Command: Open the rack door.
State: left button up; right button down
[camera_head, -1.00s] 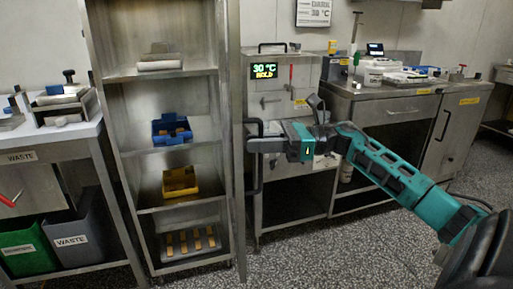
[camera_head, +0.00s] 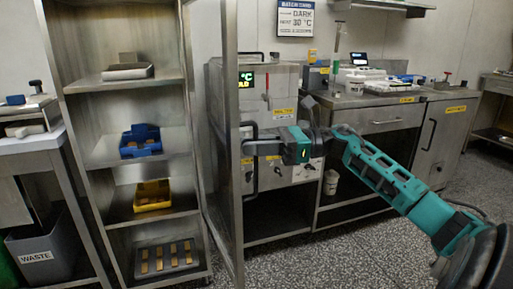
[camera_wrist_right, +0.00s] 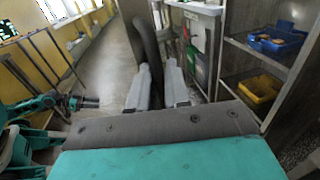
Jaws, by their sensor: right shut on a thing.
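The rack (camera_head: 90,100) stands at the left of the head view with its shelves in plain sight. The rack door (camera_head: 222,110) stands out from the rack's right side, swung open, its face seen at a steep angle. Its dark bar handle (camera_head: 252,182) is on the door's right side. My right gripper (camera_head: 248,148) is shut on the handle. In the right wrist view the handle (camera_wrist_right: 147,45) runs between the fingers of the right gripper (camera_wrist_right: 158,85). My left gripper (camera_wrist_right: 88,102) shows small at the left of that view; its jaws are unclear.
The rack holds a blue bin (camera_head: 141,142), a yellow bin (camera_head: 152,197) and a grey tray with several bars (camera_head: 167,258). A steel machine with a display (camera_head: 270,95) and a counter (camera_head: 390,103) stand behind the door and right arm. Speckled floor (camera_head: 300,258) is clear in front.

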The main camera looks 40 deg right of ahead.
pick_arm(q)
jog(key=shift+d, duration=0.15)
pick_arm(e)
jog(key=shift+d, duration=0.15)
pick_arm(q)
jog(key=shift+f, duration=0.2)
pick_arm(e)
jog(key=c, duration=1.3)
grip_release()
jog(key=shift+c, duration=0.2)
pick_arm(q)
jog(key=shift+a+r+p, duration=0.2)
jog(key=shift+p, duration=0.2)
pick_arm(e)
jog(key=v, duration=1.3)
pick_arm(q)
jog(key=shift+s, duration=0.1)
pick_arm(e)
jog(key=shift+w, duration=0.1)
